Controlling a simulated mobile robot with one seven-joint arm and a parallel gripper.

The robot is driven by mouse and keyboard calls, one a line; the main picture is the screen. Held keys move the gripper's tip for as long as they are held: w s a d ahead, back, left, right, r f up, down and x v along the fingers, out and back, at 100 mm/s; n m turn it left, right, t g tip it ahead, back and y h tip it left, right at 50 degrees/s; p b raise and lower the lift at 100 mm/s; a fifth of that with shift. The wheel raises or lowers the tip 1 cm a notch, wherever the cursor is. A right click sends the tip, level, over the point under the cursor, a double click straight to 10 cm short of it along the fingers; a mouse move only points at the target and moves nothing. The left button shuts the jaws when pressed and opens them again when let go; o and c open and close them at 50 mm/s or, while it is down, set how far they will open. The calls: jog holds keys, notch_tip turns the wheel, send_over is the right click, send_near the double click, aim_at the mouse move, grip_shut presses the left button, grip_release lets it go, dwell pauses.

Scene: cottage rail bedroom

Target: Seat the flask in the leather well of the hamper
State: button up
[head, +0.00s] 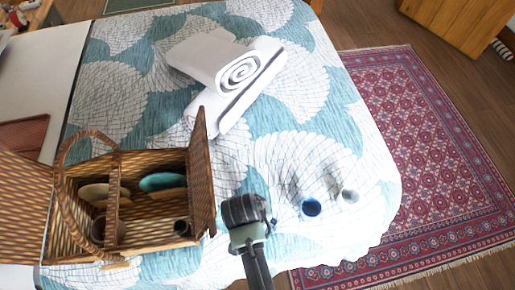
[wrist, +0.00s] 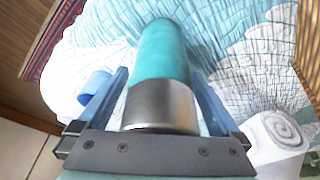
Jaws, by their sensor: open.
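The flask, a teal cylinder (wrist: 163,58) with a bare steel end (wrist: 160,106), lies between my gripper's two fingers in the wrist view, steel end nearest the palm. My gripper (head: 246,210) is open around it, just right of the hamper; in the head view the gripper hides the flask. The wicker hamper (head: 150,247) stands open on the bed at left, with its lid flaps spread.
A blue cup (head: 311,207) and a pale cup (head: 349,196) stand right of my gripper. White rolled towels (head: 225,70) lie farther back. The hamper's raised right flap (head: 201,172) and arched handle (head: 66,185) stick up. Plates (head: 162,182) sit inside.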

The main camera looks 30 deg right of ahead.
grip_shut()
jog(key=shift+r, duration=0.1)
dwell(0.3)
jog(key=shift+r, duration=0.1)
